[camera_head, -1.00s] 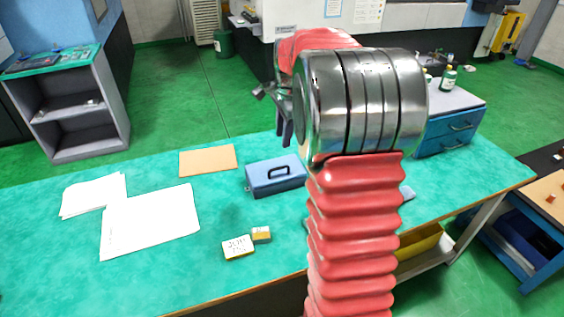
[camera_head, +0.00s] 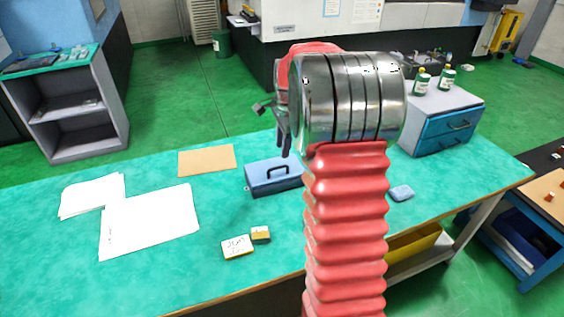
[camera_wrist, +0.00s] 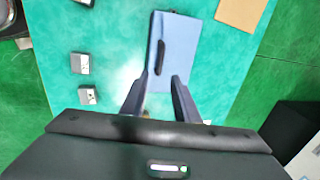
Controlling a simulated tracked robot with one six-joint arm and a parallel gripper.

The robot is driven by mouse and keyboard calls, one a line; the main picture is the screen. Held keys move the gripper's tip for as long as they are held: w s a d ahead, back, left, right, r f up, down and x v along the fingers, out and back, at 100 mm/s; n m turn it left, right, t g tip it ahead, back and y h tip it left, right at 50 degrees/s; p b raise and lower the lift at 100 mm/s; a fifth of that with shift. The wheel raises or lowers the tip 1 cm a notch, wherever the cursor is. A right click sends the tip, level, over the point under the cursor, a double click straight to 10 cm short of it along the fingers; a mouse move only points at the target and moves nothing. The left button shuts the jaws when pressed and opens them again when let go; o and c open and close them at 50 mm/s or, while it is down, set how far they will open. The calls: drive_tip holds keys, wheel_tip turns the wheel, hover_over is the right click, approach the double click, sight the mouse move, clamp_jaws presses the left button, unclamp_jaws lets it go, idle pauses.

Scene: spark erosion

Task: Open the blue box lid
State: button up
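The blue box (camera_head: 270,179) sits on the green table, its lid down, with a dark handle (camera_head: 278,170) on top. My arm partly hides its right end in the head view. In the wrist view the box (camera_wrist: 182,45) lies ahead of the fingers, its dark handle (camera_wrist: 161,57) running lengthwise near its left edge. My gripper (camera_wrist: 161,80) is open, its two fingers apart and pointing toward the near end of the box. Nothing shows between the fingers but box and table. In the head view my gripper (camera_head: 284,140) is above and behind the box, apart from it.
The green table (camera_head: 60,260) holds white papers (camera_head: 150,220), a tan board (camera_head: 207,160), two small boxes (camera_head: 237,247) and a small blue item (camera_head: 401,193). A blue drawer unit (camera_head: 443,130) with green bottles (camera_head: 421,83) stands at the right. The table's left front is clear.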

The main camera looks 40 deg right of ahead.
sight(281, 167)
drive_tip(key=f, duration=0.2)
drive_tip(key=w+f, duration=0.1)
drive_tip(key=f, duration=0.5)
drive_tip(key=shift+w+d+f, duration=0.15)
drive_tip(key=shift+w+d, duration=0.05)
drive_tip(key=shift+w, duration=0.1)
drive_tip(key=shift+c, duration=0.5)
clamp_jaws()
drive_tip(key=shift+d, duration=0.25)
drive_tip(key=shift+a, duration=0.15)
